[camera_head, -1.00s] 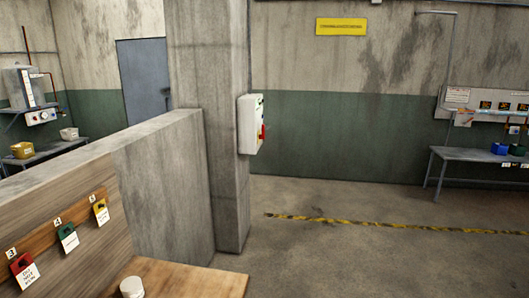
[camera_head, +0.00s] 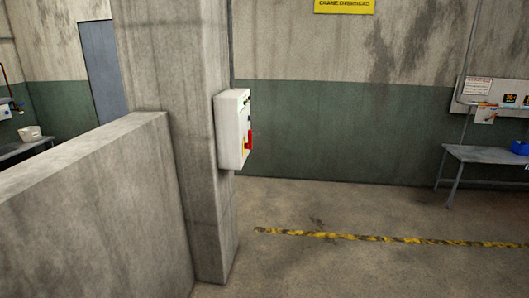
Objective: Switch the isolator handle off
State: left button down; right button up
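A white isolator box (camera_head: 231,128) is fixed to the right side of a concrete pillar, a little left of the middle of the head view. I see it at an angle. A red isolator handle (camera_head: 250,140) sticks out from its front face, over a yellow patch. The handle's exact position is hard to tell from this side. Neither of my grippers is in view.
The concrete pillar (camera_head: 172,60) meets a low concrete wall (camera_head: 100,210) on the left. A yellow-black floor stripe (camera_head: 345,236) crosses the open floor on the right. A grey bench (camera_head: 485,154) stands at the far right.

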aim_at(249, 144)
jog(key=i+j, duration=0.1)
jog(key=i, duration=2.15)
jog(key=i+z, duration=0.25)
jog(key=i, duration=0.2)
jog(key=i+j+z, duration=0.2)
jog(key=i, duration=0.2)
jog(key=i+j+z, duration=0.1)
jog(key=i+z, duration=0.15)
jog(key=i, duration=0.2)
